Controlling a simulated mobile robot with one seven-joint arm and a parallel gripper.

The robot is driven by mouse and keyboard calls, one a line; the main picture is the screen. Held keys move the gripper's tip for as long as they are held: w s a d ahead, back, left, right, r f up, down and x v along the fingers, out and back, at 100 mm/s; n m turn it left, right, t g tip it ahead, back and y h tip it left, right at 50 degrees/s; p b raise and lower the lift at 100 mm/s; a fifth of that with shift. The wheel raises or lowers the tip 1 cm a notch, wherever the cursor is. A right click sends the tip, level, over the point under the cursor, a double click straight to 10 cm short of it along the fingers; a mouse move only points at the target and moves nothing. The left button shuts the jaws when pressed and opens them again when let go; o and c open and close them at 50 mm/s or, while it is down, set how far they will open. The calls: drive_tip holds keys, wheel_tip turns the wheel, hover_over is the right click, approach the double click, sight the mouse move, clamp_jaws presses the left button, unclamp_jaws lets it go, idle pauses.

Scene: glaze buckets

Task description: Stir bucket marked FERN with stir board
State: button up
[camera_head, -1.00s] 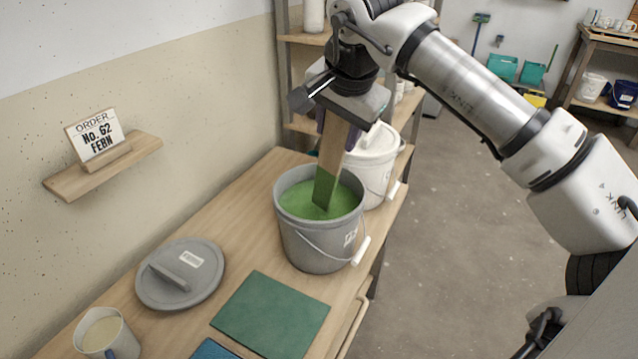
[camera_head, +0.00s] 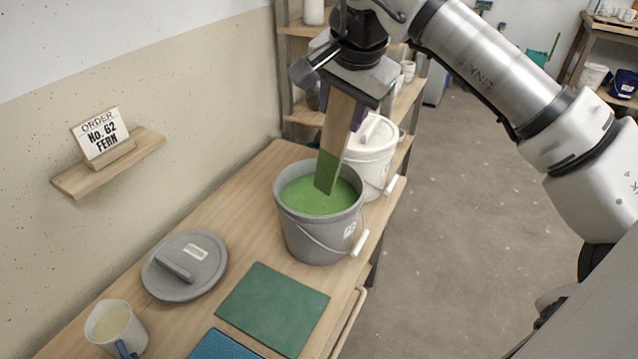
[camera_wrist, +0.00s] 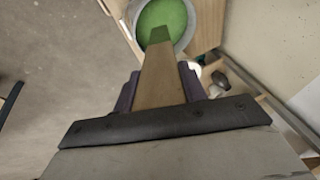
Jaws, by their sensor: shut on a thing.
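A grey bucket (camera_head: 312,238) with green glaze (camera_head: 305,196) stands open on the wooden bench; its small label is too small to read. The wrist view also shows the green glaze (camera_wrist: 160,14). My gripper (camera_head: 343,112) is above the bucket, shut on the stir board (camera_head: 337,125). The board hangs down, slightly tilted, its lower end coated green and inside the bucket's rim. I cannot tell whether its tip touches the glaze. In the wrist view the board (camera_wrist: 160,75) runs from between the dark fingers toward the bucket. An order card (camera_head: 100,136) on the wall ledge reads "No. 62 FERN".
A white lidded bucket (camera_head: 370,165) stands close behind the grey one. A grey lid (camera_head: 200,270), a green mat (camera_head: 273,308), a blue mat (camera_head: 222,347) and a mug (camera_head: 117,325) lie toward the front. A shelf rack (camera_head: 302,115) stands beyond. Open floor is to the right.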

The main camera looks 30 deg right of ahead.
drive_tip(key=shift+r, duration=0.1)
idle(0.4)
drive_tip(key=shift+r+p, duration=1.95)
drive_tip(key=shift+r, duration=0.55)
